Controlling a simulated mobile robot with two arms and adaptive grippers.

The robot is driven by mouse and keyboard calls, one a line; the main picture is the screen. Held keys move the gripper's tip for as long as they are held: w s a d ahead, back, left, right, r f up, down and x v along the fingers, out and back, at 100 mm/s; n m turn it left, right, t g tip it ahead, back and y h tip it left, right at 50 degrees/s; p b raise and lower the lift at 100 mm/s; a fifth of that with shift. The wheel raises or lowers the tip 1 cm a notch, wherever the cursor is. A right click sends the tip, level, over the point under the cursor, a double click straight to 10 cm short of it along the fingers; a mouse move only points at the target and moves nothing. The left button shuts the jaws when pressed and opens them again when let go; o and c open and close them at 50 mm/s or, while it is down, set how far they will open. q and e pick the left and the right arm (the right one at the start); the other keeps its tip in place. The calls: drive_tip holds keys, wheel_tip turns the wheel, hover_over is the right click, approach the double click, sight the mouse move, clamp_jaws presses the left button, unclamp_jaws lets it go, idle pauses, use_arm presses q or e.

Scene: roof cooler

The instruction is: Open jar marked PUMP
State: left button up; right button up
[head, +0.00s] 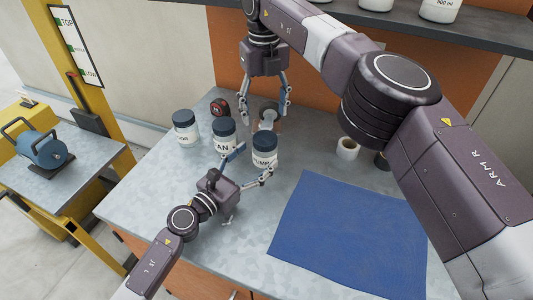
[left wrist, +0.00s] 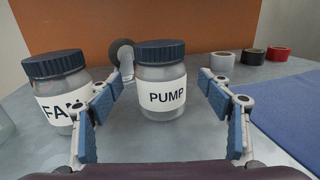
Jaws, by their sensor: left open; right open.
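The jar marked PUMP (head: 264,158) stands upright on the grey table with its dark blue lid (head: 265,139) on. In the left wrist view the PUMP jar (left wrist: 165,98) is straight ahead, label facing me. My left gripper (head: 251,162) is open and empty, low in front of the jar. Its two fingers (left wrist: 160,90) frame the jar in the left wrist view, with space on both sides; contact is not visible. My right gripper (head: 264,116) is open, pointing down behind the PUMP jar, its fingers on either side of a grey round object (head: 268,113). Whether it touches that object is unclear.
The FAN jar (head: 224,137) stands close left of PUMP, near my left finger. Another lidded jar (head: 185,129) is further left. A red-black round item (head: 219,107) lies behind. Tape rolls (head: 347,149) stand right. A blue mat (head: 350,235) covers the right front. A shelf (head: 470,30) hangs above.

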sight(265, 138)
use_arm(q)
drive_tip(key=x, duration=0.4)
drive_tip(key=shift+w+d+f, duration=0.1)
drive_tip(key=shift+w+d, duration=0.05)
use_arm(e)
drive_tip(key=shift+w+d+f, duration=0.1)
use_arm(q)
drive_tip(key=shift+c, duration=0.2)
clamp_jaws()
use_arm(e)
drive_tip(key=m, duration=1.3)
drive_tip(key=shift+m, duration=0.3)
drive_tip(key=m, duration=0.6)
drive_tip(key=shift+m, duration=0.3)
drive_tip(key=m, duration=0.6)
drive_tip(key=shift+m, duration=0.3)
drive_tip(key=shift+f, duration=3.95)
